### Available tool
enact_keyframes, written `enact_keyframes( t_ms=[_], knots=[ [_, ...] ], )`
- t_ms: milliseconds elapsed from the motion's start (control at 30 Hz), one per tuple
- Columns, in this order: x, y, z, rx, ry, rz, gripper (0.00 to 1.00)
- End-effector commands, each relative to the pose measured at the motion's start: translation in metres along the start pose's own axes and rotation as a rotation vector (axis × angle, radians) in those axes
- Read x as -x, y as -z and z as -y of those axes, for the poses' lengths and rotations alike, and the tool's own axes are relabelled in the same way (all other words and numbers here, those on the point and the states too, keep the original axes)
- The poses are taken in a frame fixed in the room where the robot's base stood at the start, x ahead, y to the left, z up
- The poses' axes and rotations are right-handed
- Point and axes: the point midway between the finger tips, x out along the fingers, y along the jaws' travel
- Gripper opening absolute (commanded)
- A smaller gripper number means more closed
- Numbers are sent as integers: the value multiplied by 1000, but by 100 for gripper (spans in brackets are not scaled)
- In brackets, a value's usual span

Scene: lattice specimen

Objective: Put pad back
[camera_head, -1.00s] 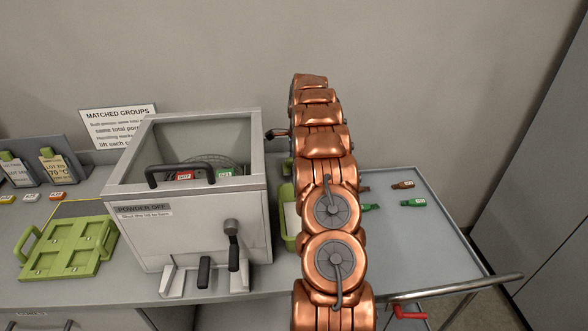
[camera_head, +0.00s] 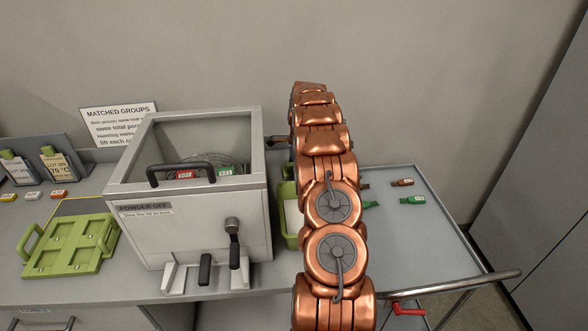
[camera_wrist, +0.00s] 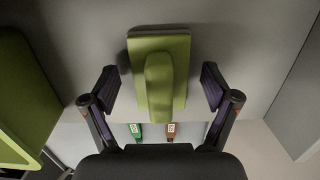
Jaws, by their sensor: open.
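A green pad (camera_wrist: 142,58) with a raised bar-shaped handle (camera_wrist: 159,88) shows in the wrist view against a grey surface. My gripper (camera_wrist: 158,86) is open, with one finger on each side of the pad and visible gaps between. I cannot tell how far the fingertips are above or beside it. In the head view my arm hides the gripper and the pad.
A green tray (camera_head: 290,231) sits between the grey machine (camera_head: 200,235) and my arm; a green-walled container (camera_wrist: 25,90) shows at left in the wrist view. A green plate (camera_head: 70,245) lies left.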

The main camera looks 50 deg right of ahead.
Motion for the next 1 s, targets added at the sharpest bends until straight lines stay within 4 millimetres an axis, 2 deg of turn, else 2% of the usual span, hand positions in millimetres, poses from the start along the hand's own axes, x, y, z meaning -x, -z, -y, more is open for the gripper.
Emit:
enact_keyframes(
  t_ms=[167,367,733,1000],
  knots=[
    [0,0,0,0,0,0,87],
    [11,-1,1,1,4,0,87],
    [75,0,1,0,4,0,87],
    [106,0,2,0,5,0,87]
  ],
)
